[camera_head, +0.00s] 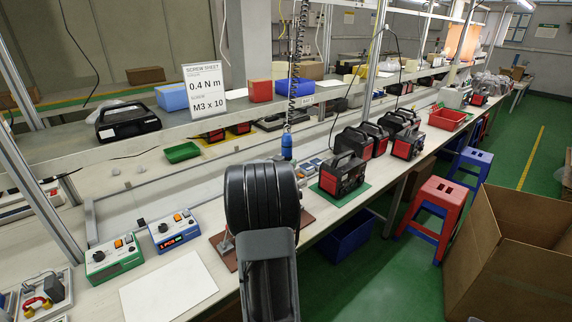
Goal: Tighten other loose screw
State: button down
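A black and red power station (342,172) stands on a green mat (366,187) on the workbench, right of my arm. More like it stand further back along the bench. No screw can be made out at this size. A blue electric screwdriver (287,146) hangs upright from a black coiled cable just behind my arm. My black arm fills the middle foreground over a brown mat (309,219) and hides much of that mat and whatever is on it. My gripper cannot be seen; the arm blocks the view there.
A green controller box (113,257) and a blue one (173,230) sit at the bench's left, near a white sheet (169,287). A sign (206,89) reads 0.4 N m, M3 x 10. Stools (436,205) and an open cardboard box (515,255) stand on the right floor.

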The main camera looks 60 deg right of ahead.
aim_at(284, 147)
jog(key=shift+f, duration=0.5)
dwell(0.5)
jog(key=shift+r, duration=0.15)
notch_tip(284, 147, up, 8)
jog(key=p, duration=0.6)
jog(key=shift+f, duration=0.35)
